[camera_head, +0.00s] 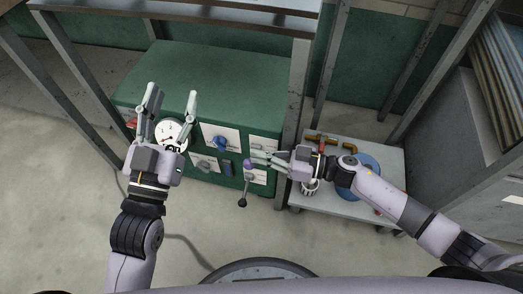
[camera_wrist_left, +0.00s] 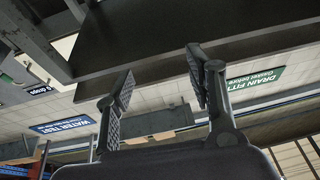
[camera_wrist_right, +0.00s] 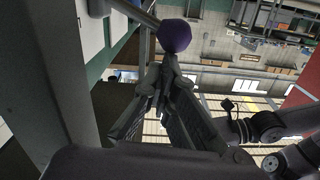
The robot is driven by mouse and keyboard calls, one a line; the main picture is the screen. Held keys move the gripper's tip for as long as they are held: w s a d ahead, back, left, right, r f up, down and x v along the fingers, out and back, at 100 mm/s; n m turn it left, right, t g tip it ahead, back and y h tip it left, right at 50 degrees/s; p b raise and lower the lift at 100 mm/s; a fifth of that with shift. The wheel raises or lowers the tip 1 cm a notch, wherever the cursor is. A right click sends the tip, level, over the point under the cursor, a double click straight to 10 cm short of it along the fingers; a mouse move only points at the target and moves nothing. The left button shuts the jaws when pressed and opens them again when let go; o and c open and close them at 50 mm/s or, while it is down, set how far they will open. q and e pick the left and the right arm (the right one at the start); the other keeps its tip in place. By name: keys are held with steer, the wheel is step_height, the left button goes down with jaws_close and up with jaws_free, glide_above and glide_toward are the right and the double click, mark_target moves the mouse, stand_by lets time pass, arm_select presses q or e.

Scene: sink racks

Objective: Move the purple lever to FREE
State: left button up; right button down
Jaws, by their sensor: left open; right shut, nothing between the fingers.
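The purple lever knob (camera_head: 249,163) is on the front of the green cabinet (camera_head: 222,82), near its right end. It also shows in the right wrist view as a purple ball (camera_wrist_right: 174,36) on a grey rod (camera_wrist_right: 134,12). My right gripper (camera_head: 256,156) is shut and empty, its fingertips right by the knob; whether they touch it I cannot tell. In the right wrist view the knob is just past the fingertips. My left gripper (camera_head: 172,96) is open and empty, in front of the cabinet's left part near the round gauge (camera_head: 171,134). The lever's label is too small to read.
A blue knob (camera_head: 221,142), a grey knob (camera_head: 204,164) and a black-ended lever (camera_head: 243,201) are on the same panel. A metal frame post (camera_head: 296,85) stands right of the cabinet. A low table (camera_head: 345,208) with pipes and a blue ring (camera_head: 371,165) lies under my right arm.

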mark_target(250, 165)
steer(key=s+f+n, duration=0.2)
steer(key=n, duration=0.1)
steer(key=shift+a+f, duration=0.25)
steer(key=shift+a, duration=0.05)
arm_select(q)
steer(key=shift+s+r+t+h+b, duration=0.15)
steer(key=shift+s+r+t, duration=0.15)
steer(key=shift+r, duration=0.25)
steer(key=shift+s+r+t+h+b, duration=0.2)
steer(key=shift+s+r+t, duration=0.05)
steer(key=shift+r+t, duration=0.25)
steer(key=shift+s+r+t+h+b, duration=0.15)
steer(key=shift+s+r+t, duration=0.15)
steer(key=shift+r, duration=0.3)
arm_select(e)
steer(key=shift+s+a+f+n+t, duration=0.1)
steer(key=shift+s+f+n, duration=0.1)
steer(key=shift+f+n, duration=0.5)
steer(key=shift+s+a+f+n+t, duration=0.1)
steer(key=shift+s+f+n, duration=0.05)
steer(key=shift+f+n, duration=0.55)
steer(key=shift+s+f+n+t, duration=0.1)
steer(key=shift+s+f+n, duration=0.1)
steer(key=shift+f+n, duration=0.5)
steer(key=shift+r, duration=0.1)
steer(key=shift+d, duration=0.1)
